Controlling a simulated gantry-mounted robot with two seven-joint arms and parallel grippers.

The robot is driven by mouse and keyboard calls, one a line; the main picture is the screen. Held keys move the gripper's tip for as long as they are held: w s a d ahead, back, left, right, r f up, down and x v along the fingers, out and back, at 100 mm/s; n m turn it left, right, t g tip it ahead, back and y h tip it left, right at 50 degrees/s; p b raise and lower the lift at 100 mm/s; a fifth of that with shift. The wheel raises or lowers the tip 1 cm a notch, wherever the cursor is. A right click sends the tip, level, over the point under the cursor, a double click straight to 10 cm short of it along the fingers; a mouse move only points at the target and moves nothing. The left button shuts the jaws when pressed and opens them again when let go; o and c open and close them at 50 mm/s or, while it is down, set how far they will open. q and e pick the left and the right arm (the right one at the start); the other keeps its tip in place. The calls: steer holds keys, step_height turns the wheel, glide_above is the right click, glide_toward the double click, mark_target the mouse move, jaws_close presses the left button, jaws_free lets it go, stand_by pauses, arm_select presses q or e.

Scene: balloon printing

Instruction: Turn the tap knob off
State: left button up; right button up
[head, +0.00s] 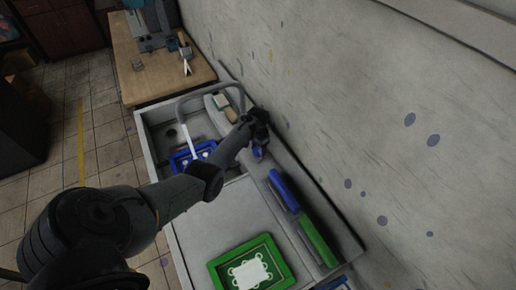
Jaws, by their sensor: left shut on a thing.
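The grey arched tap (212,87) stands at the sink (150,125). A white stream of water (190,142) runs from its spout. My left arm reaches across the sink unit from the lower left. My left gripper (262,138) is at the back ledge, right of the tap's base. How far the knob is turned cannot be told. My right gripper is not in view.
A blue frame (182,160) lies in the sink under the stream. A brush (221,102) lies on the ledge behind the tap. Blue (284,190) and green (318,242) bars lie along the ledge near the wall. A green frame (216,272) rests on the counter.

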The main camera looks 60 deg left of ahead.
arm_select(q)
steer(key=shift+m, duration=0.4)
steer(key=shift+m+p, duration=0.5)
steer(key=shift+m, duration=1.1)
steer(key=m, duration=0.9)
steer(key=shift+f+b, duration=0.1)
steer(key=shift+b, duration=0.25)
steer(key=m+b, duration=0.1)
steer(key=m, duration=0.2)
steer(key=shift+m, duration=0.3)
steer(key=shift+m+b, duration=0.45)
steer(key=shift+m, duration=0.15)
